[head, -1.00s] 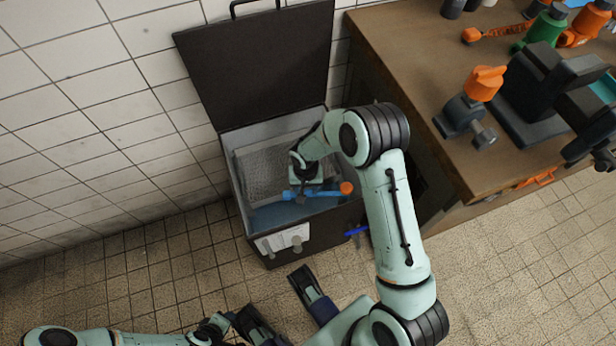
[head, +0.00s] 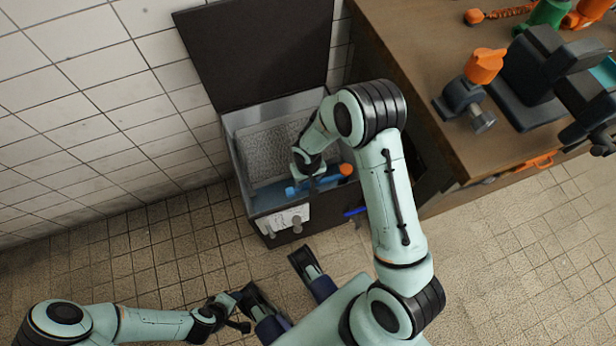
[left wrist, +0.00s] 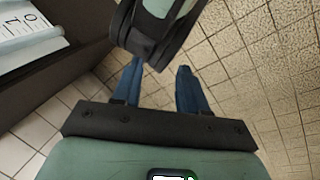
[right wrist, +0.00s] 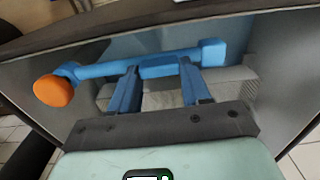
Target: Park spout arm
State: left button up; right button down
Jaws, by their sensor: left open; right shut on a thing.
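The spout arm is a blue bar (head: 295,191) with an orange knob (head: 346,169) at its right end, inside an open dark chest (head: 248,172). My right gripper (right wrist: 160,68) is shut on the middle of the blue bar (right wrist: 100,70). In the right wrist view the orange knob (right wrist: 54,90) is at the left and a blue block end at the right. In the head view my right gripper hides part of the bar, and I cannot tell whether the bar touches the chest floor. My left gripper (left wrist: 159,68) is open and empty, low beside the chest.
The chest's dark lid (head: 260,55) stands raised against the tiled wall. A brown workbench (head: 425,60) stands at the right, with an orange-topped valve (head: 484,66) and a dark vise (head: 530,75). Tiled floor is clear at the left.

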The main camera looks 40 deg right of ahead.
aim_at(308, 183)
jog(key=shift+s, duration=0.1)
jog(key=c, duration=0.5)
grip_release()
jog(key=shift+r, duration=0.1)
pick_arm(q)
jog(key=s+d+r+g+p, duration=0.1)
jog(key=s+d+r+p, duration=0.1)
jog(key=s+r+p, duration=0.1)
jog(key=shift+s+r+g+h, duration=0.3)
jog(key=shift+s+r+g, duration=0.15)
jog(key=shift+s, duration=0.4)
pick_arm(e)
notch_tip(308, 183, up, 13)
jog(key=shift+r, duration=0.1)
